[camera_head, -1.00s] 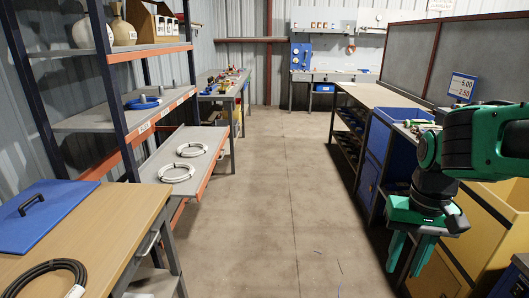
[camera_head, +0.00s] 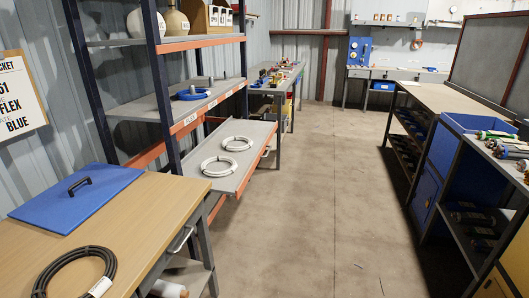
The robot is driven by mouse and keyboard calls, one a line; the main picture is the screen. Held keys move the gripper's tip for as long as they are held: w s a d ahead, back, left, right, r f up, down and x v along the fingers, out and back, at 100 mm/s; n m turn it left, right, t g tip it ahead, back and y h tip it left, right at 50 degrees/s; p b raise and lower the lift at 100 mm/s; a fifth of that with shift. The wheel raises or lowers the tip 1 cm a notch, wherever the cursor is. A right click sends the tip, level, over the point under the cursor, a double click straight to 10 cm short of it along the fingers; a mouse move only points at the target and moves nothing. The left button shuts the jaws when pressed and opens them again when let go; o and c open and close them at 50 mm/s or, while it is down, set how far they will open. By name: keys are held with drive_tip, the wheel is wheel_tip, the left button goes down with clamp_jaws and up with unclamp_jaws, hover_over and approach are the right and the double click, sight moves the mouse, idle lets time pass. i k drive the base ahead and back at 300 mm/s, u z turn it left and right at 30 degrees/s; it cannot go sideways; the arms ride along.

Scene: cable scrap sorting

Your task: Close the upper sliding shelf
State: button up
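A rack with dark blue posts (camera_head: 161,75) and orange beams stands on the left. One grey sliding shelf (camera_head: 252,158) is pulled out of it toward the aisle, with an orange front edge. Two white cable coils, a nearer one (camera_head: 204,168) and a farther one (camera_head: 225,145), lie on it. Above it, another grey shelf (camera_head: 150,106) holds a blue coil (camera_head: 195,95) and appears in line with the rack. My gripper is out of view now.
A wooden-topped bench (camera_head: 150,215) with a blue lid (camera_head: 80,197) and a black cable coil (camera_head: 110,262) stands at the near left. The aisle floor (camera_head: 310,190) is mostly clear. Benches and a blue bin (camera_head: 465,124) line the right side.

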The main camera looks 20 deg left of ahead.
sight(260, 132)
drive_tip(key=z, duration=0.1)
drive_tip(key=i, duration=1.7)
drive_tip(key=u, duration=1.2)
drive_tip(key=i, duration=1.15)
drive_tip(key=u, duration=0.2)
